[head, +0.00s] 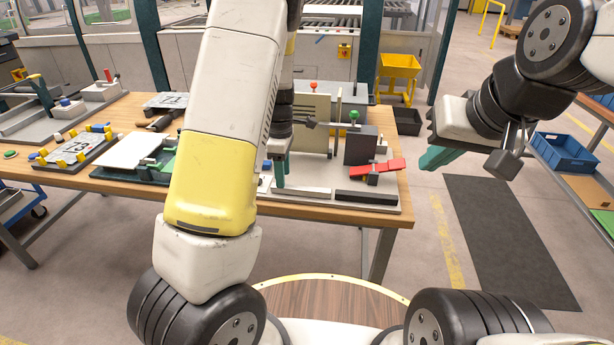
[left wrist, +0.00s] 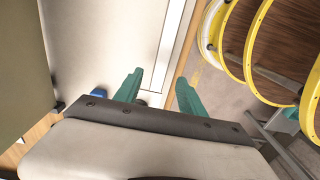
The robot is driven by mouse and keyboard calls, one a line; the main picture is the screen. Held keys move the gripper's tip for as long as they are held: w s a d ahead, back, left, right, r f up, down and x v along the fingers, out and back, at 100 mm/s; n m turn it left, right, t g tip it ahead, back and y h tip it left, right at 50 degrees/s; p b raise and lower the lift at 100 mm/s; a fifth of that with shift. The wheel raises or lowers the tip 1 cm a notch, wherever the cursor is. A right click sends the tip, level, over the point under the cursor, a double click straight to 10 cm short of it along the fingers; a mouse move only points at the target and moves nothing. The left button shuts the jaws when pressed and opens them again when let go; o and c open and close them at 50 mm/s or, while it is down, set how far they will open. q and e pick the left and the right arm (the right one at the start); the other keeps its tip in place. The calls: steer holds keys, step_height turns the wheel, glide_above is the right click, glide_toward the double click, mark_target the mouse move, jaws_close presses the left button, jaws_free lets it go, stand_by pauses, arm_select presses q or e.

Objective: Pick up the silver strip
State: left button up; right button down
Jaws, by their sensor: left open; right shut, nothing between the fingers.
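The silver strip (head: 302,193) lies along the front of the bender's grey base, left of a black bar (head: 367,197). In the left wrist view a pale strip (left wrist: 176,45), which looks like it, runs up the picture between my finger tips. My left gripper (head: 276,178) points down at the strip's left part and is mostly hidden behind my arm. Its green fingers are open on either side of the strip in the left wrist view (left wrist: 160,80); I cannot tell how far above it they are. My right gripper (head: 432,158) is shut and empty, off the table's right side.
The bender has an upright beige plate (head: 312,122), a dark block (head: 360,146) and a red lever (head: 377,168) close to the right. A white panel (head: 127,150) and clamp fixtures (head: 72,152) are further left on the wooden table (head: 388,212).

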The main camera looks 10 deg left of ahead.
arm_select(q)
step_height(320, 180, down, 4)
steer(key=shift+r, duration=0.2)
steer(key=shift+c, duration=0.2)
jaws_close()
steer(key=shift+r, duration=0.2)
